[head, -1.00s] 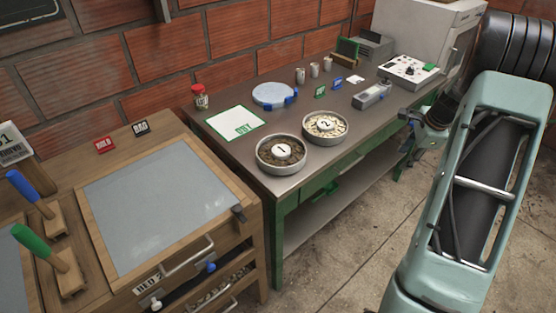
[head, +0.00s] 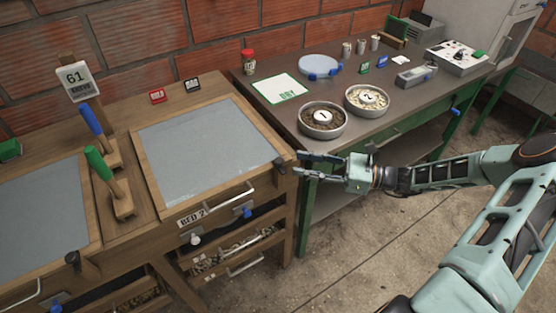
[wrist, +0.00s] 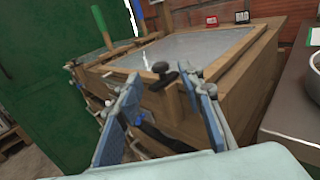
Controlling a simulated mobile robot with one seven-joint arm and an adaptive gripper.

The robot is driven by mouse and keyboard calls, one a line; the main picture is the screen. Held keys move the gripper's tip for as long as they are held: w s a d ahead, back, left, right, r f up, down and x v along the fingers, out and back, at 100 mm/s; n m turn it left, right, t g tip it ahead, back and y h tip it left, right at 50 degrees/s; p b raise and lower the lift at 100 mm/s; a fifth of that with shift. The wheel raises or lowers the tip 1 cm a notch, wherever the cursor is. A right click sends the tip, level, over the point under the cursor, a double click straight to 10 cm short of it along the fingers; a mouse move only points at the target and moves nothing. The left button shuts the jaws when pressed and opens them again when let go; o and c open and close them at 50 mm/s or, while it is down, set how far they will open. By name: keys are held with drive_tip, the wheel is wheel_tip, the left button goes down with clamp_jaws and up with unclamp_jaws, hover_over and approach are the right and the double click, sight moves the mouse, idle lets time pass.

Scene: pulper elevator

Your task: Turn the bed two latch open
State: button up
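Bed two (head: 204,140) is a wooden box with a grey screen top and a "BED 2" label (head: 191,215) on its front. A dark latch knob (head: 281,165) sits at its front right corner. In the wrist view the latch (wrist: 161,70) is a dark round knob with a short lever, and it lies between the fingers as seen by the camera. My gripper (head: 298,164) is open, just right of the latch, with its fingers pointing left at it. The wrist view shows the two blue-padded fingers spread wide and empty; contact with the latch cannot be told.
Bed two's front has a metal handle (head: 226,210), a blue knob (head: 247,212) and a white knob (head: 195,239). Green- and blue-handled tools (head: 99,165) stand left. Round pans (head: 323,120) rest on the bench at right. Open floor lies in front of it.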

sight(279, 160)
drive_tip(key=a, duration=0.3)
drive_tip(key=w+a, duration=0.1)
drive_tip(key=a, duration=0.3)
drive_tip(key=shift+w+a+p, duration=0.15)
drive_tip(key=shift+w+p, duration=0.05)
drive_tip(key=shift+p, duration=0.2)
drive_tip(key=shift+c, duration=0.5)
clamp_jaws()
